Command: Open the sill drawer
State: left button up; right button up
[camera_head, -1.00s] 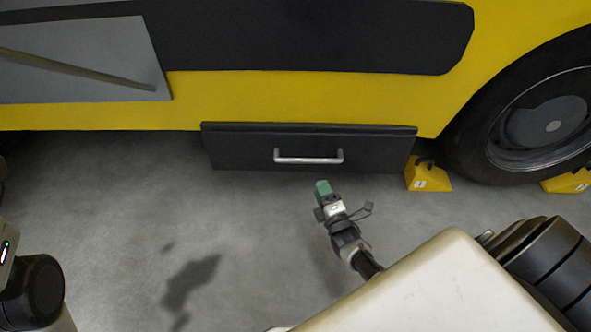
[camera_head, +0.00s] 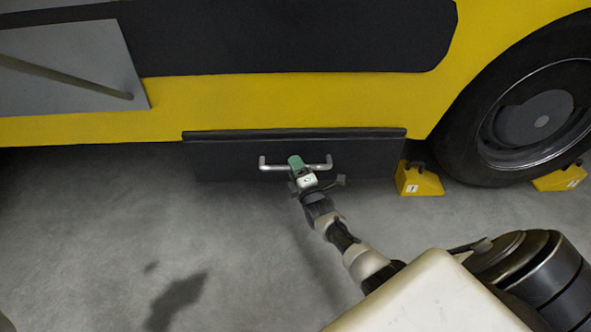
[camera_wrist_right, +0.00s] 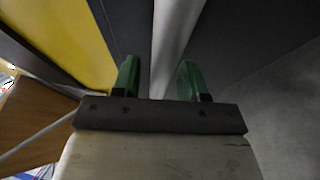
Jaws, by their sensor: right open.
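The sill drawer (camera_head: 225,160) is a dark, wide panel under the yellow vehicle body, and it looks closed. Its silver bar handle (camera_head: 322,166) runs level across the front. My right gripper (camera_head: 296,160) is at the middle of the handle and covers part of it in the head view. In the right wrist view, the green fingers of my right gripper (camera_wrist_right: 158,80) are open, with the handle bar (camera_wrist_right: 170,50) between them. I cannot tell whether either finger touches the bar. My left gripper is not in view.
The yellow vehicle (camera_head: 300,100) spans the back. A large wheel (camera_head: 530,115) stands at the right, with yellow chocks (camera_head: 418,181) on the floor beside it. The grey floor (camera_head: 90,235) at the left is clear.

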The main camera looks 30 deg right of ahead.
grip_shut()
jog(key=shift+s, duration=0.1)
